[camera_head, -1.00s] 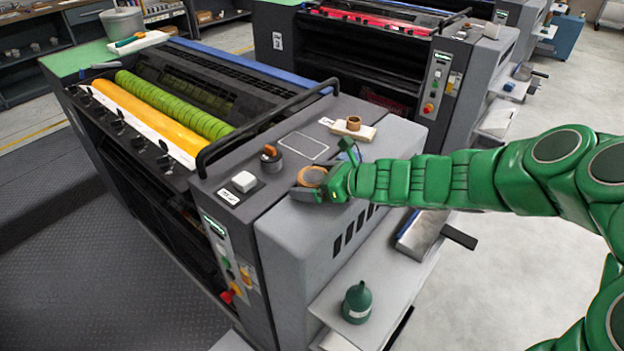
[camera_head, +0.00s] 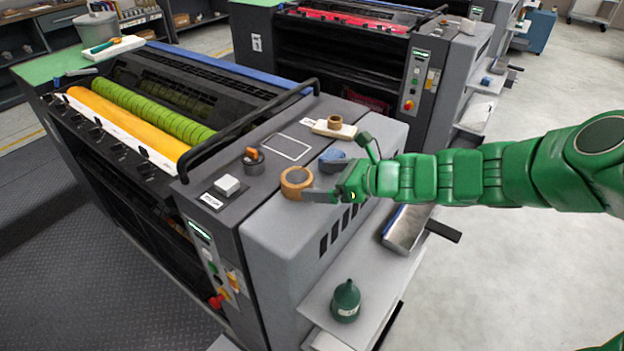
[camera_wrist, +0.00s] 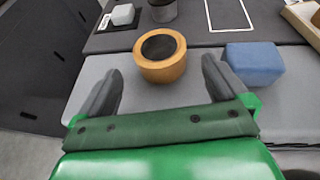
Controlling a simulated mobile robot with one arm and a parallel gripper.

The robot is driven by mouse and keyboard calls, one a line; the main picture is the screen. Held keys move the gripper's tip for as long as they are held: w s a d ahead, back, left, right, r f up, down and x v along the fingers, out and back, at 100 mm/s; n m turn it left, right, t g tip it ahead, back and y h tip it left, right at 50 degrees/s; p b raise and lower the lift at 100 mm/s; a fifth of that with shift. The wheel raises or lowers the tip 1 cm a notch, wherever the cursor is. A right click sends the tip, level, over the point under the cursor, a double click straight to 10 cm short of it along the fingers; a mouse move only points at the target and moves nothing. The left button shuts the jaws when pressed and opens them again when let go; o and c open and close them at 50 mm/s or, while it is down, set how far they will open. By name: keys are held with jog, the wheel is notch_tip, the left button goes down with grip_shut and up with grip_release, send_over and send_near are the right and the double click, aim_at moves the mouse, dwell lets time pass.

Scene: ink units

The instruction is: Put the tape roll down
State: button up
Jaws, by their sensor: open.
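The tape roll (camera_head: 296,182) is a tan-orange ring resting flat on the grey top of the press (camera_head: 285,230). In the wrist view the tape roll (camera_wrist: 160,58) lies just beyond my fingertips, its dark hole facing up. My gripper (camera_head: 322,193) is at the right of the roll in the head view. In the wrist view my gripper (camera_wrist: 158,75) is open and empty, its two grey fingers spread wide with clear space between them. No finger touches the roll in the wrist view.
A blue block (camera_wrist: 254,62) sits close to the right finger; it also shows in the head view (camera_head: 333,161). A white block (camera_head: 227,186), a dark pot (camera_head: 253,160) and a pale board with a small brown ring (camera_head: 334,122) stand nearby. A white-outlined rectangle (camera_head: 286,147) is bare.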

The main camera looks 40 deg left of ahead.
jog(key=shift+v, duration=1.85)
jog(key=shift+d+r, duration=0.1)
